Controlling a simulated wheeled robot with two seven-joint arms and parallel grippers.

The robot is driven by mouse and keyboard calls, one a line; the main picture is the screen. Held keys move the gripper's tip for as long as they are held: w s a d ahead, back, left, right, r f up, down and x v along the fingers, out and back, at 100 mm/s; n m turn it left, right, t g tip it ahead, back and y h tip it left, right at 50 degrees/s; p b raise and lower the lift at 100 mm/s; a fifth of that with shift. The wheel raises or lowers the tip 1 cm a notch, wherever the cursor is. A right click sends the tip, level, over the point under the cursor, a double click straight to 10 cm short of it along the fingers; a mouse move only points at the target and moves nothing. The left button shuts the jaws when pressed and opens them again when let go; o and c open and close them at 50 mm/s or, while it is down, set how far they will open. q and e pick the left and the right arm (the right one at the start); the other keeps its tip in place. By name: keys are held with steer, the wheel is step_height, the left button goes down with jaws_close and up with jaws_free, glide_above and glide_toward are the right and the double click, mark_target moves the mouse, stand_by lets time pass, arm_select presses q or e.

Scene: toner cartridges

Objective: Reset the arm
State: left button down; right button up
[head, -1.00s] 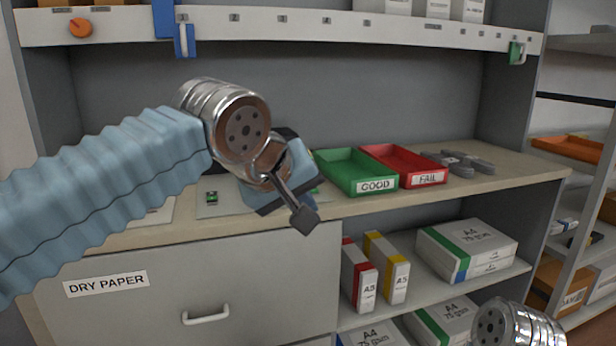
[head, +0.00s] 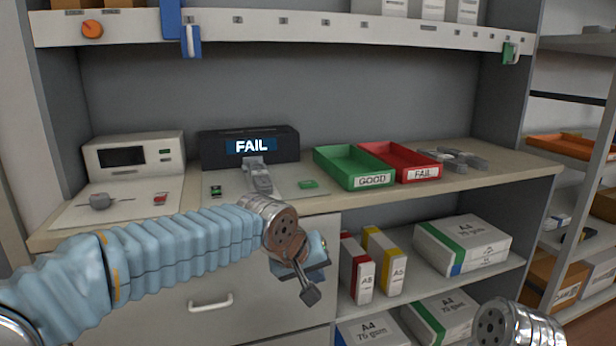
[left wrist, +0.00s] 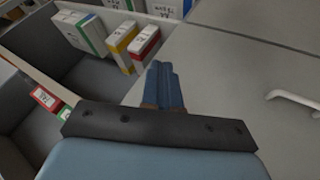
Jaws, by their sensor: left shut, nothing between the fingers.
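My left arm comes in from the left in the head view, low in front of the drawer unit. Its gripper (head: 311,293) points down and to the right, below the worktop's front edge. In the left wrist view the left gripper's blue fingers (left wrist: 164,86) are together with nothing between them. They are apart from the shelf boxes and the drawer front. Of my right arm only a metal wrist joint shows at the lower right of the head view; its gripper is out of the frame.
On the worktop (head: 500,178) stand a black tester showing FAIL (head: 250,147), a white device (head: 134,158), a green GOOD tray (head: 357,183) and a red FAIL tray (head: 422,174). Grey cartridges (head: 462,159) lie right of the trays. Paper boxes (head: 462,245) fill the lower shelves. A drawer handle (head: 211,303) sticks out.

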arm_select(q)
steer(key=s+a+f+g, duration=0.1)
steer(key=a+f+g, duration=0.1)
steer(key=f, duration=1.2)
steer(key=s+a+f+g, duration=0.1)
steer(key=s+a+f, duration=0.15)
steer(key=f, duration=1.05)
steer(key=s+a+f+g, duration=0.1)
steer(key=s+a+f, duration=0.2)
steer(key=s+f, duration=0.6)
steer(key=s+a+f+g, duration=0.1)
steer(key=s+a+f, duration=0.3)
steer(key=s+f, duration=0.6)
steer(key=shift+a+f, duration=0.2)
steer(key=shift+f, duration=0.25)
